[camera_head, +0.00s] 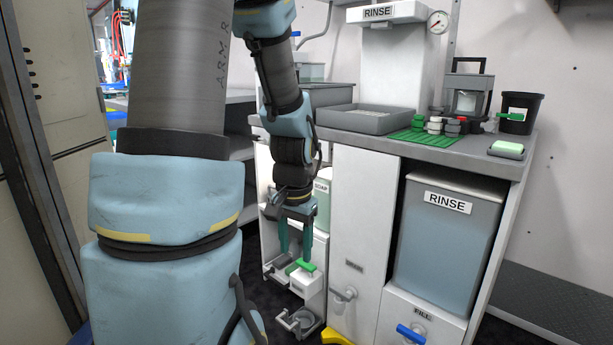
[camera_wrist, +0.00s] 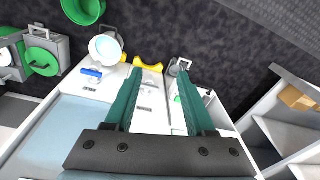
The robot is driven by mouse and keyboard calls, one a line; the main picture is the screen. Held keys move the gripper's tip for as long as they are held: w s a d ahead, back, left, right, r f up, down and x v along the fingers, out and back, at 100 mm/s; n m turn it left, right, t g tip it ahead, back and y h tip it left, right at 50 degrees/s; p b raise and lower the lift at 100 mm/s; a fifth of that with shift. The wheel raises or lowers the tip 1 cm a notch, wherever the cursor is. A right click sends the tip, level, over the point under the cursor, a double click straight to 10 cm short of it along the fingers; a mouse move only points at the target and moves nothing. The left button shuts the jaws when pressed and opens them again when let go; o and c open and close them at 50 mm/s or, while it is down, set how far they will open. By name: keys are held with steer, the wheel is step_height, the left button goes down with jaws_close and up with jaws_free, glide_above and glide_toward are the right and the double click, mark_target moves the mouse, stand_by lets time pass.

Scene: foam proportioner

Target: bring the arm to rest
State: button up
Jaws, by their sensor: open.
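My arm reaches from the left foreground of the head view to the front of a white cabinet. My gripper (camera_head: 295,252) hangs there with its teal fingers pointing down. In the wrist view my gripper (camera_wrist: 160,80) has its two fingers spread apart, with nothing held between them. In the head view the fingertips appear just above a green handle (camera_head: 303,265) on a low white unit (camera_head: 310,283). I cannot tell whether they touch it.
A grey counter (camera_head: 465,152) carries a tray, a green mat (camera_head: 415,136) and a black bucket (camera_head: 521,114). Below stand a RINSE tank (camera_head: 447,245) and a tap with a blue handle (camera_head: 410,334). A yellow piece (camera_head: 336,338) lies low in front. Dark floor shows at the right.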

steer(key=s+a+r+n, duration=0.2)
steer(key=s+a+n, duration=0.3)
step_height(320, 180, up, 24)
steer(key=p, duration=2.4)
steer(key=shift+d, duration=0.3)
